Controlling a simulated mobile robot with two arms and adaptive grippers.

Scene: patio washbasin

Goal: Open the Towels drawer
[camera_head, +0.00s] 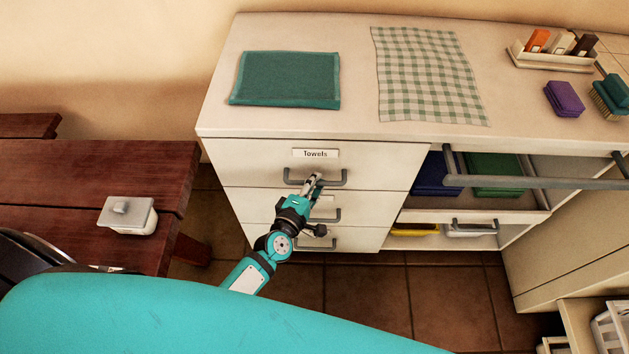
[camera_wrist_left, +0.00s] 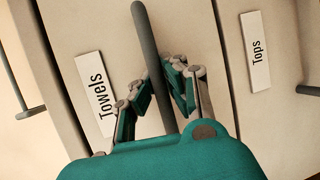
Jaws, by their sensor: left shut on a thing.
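The Towels drawer (camera_head: 245,158) is the top drawer of the white cabinet, with a "Towels" label and a grey bar handle (camera_head: 333,184). Its front looks flush with the cabinet in the head view. My left gripper (camera_head: 314,182) is at the middle of that handle. In the left wrist view the handle (camera_wrist_left: 142,32) passes between the fingers of my left gripper (camera_wrist_left: 160,95), which are shut on it. The Towels label (camera_wrist_left: 95,92) lies left of the handle there. My right gripper is not in view.
A dark red wooden bench (camera_head: 90,175) with a lidded white box (camera_head: 127,215) stands left. A grey rail (camera_head: 540,182) juts out at right. Tiled floor (camera_head: 365,290) is clear in front.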

